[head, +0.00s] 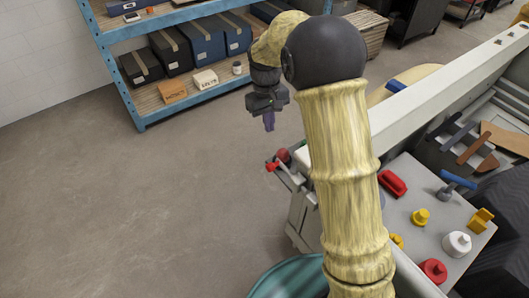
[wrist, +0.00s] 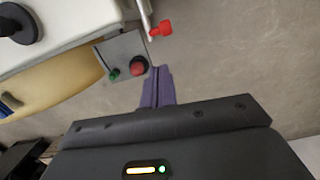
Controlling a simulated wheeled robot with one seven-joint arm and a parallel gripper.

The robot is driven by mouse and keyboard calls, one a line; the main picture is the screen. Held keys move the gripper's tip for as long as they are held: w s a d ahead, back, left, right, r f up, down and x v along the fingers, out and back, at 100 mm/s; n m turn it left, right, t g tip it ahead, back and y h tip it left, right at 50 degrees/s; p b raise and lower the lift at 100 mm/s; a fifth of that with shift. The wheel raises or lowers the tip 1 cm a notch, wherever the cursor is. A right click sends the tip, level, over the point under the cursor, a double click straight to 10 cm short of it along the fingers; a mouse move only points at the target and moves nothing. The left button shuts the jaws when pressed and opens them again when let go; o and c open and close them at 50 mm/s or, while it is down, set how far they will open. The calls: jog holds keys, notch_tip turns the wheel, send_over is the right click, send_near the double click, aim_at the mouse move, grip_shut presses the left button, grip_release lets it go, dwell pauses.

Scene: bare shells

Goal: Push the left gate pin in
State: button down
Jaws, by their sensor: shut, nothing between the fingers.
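A red-tipped metal rod (wrist: 163,28) sticks out from the end of the white machine in the wrist view. It also shows in the head view (head: 272,166). Beside it, a grey plate (wrist: 122,51) carries a round red knob (wrist: 138,66) and a small green knob (wrist: 113,74). The red knob also shows in the head view (head: 283,155). I cannot tell for sure which part is the left gate pin. My gripper (head: 269,127) is shut and empty, pointing down. In the wrist view its fingertips (wrist: 160,70) appear close to the red knob; contact is not clear.
The white machine's long beam (head: 425,85) runs along the right. A grey panel (head: 405,180) with red, yellow and white knobs lies beyond my arm. A blue shelf (head: 140,120) with boxes stands at the back. The floor (head: 130,210) at left is clear.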

jog(key=shift+n+g, duration=0.3)
jog(key=shift+n, duration=0.5)
jog(key=a, duration=0.1)
jog(key=w+a, duration=0.1)
jog(key=a, duration=0.1)
jog(key=w+a, duration=0.1)
jog(key=shift+w+a+f, duration=0.15)
jog(key=shift+a+f, duration=0.1)
jog(key=shift+a, duration=0.05)
jog(key=shift+f+h, duration=0.1)
jog(key=shift+h, duration=0.2)
jog(key=s+d+f+p, duration=0.1)
jog(key=s+f+p, duration=0.1)
jog(key=f, duration=0.3)
jog(key=s+d+f+p, duration=0.2)
jog(key=f+p, duration=0.2)
jog(key=f, duration=0.2)
jog(key=shift+d+f, duration=0.15)
jog(key=shift+f, duration=0.1)
jog(key=shift+s, duration=0.15)
